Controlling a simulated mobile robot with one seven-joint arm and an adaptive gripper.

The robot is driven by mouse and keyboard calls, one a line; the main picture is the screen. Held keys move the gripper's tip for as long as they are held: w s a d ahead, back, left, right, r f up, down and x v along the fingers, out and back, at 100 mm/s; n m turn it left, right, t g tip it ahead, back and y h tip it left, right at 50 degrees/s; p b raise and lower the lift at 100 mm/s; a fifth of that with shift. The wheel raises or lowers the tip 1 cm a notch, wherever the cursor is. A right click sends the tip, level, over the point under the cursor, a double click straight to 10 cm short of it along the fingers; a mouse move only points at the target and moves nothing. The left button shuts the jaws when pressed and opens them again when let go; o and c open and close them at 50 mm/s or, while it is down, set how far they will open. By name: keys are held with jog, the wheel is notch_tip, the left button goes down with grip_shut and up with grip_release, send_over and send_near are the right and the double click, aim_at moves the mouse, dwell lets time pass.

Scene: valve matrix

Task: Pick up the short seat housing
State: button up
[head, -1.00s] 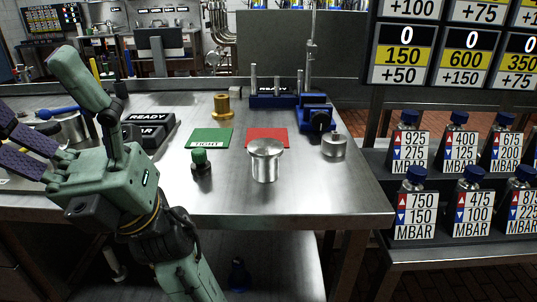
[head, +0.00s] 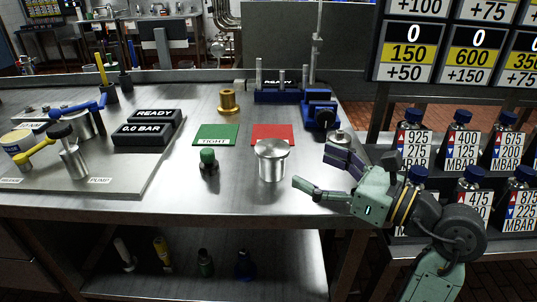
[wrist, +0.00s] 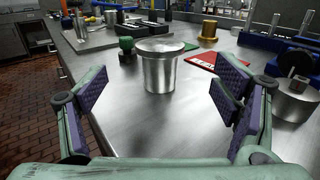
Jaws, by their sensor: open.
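A silver flanged cylinder (head: 271,162) stands upright on the steel table in front of the red mat. A lower silver cylinder (head: 338,137) stands to its right, partly hidden behind my gripper. I cannot tell for certain which is the short seat housing. My gripper (head: 310,168) is open and empty, just right of the flanged cylinder, with its fingers pointing left toward it. In the wrist view the flanged cylinder (wrist: 160,70) shows centred beyond the gap between the purple-padded fingers (wrist: 162,98). The lower cylinder (wrist: 297,98) shows outside the right finger.
A green-topped part (head: 209,162) stands left of the flanged cylinder. A green mat (head: 215,130), a red mat (head: 272,130), a brass part (head: 228,101) and a blue vise (head: 318,110) lie behind. Bottles (head: 470,195) stand on the right rack. The table's front middle is clear.

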aim_at(273, 148)
jog(key=shift+w+a, duration=0.2)
jog(key=shift+w, duration=0.15)
jog(key=p+x, duration=0.1)
jog(key=x, duration=0.3)
jog(key=shift+w+a+f, duration=0.1)
jog(key=shift+a, duration=0.05)
jog(key=p+x, duration=0.2)
jog(key=x, duration=0.1)
jog(key=p+x, duration=0.1)
jog(key=shift+a+r, duration=0.25)
jog(key=shift+r, duration=0.1)
jog(key=shift+w+a+f, duration=0.2)
jog(key=shift+w+a, duration=0.15)
jog(key=shift+a, duration=0.05)
jog(key=shift+c, duration=0.3)
jog(key=c, duration=1.4)
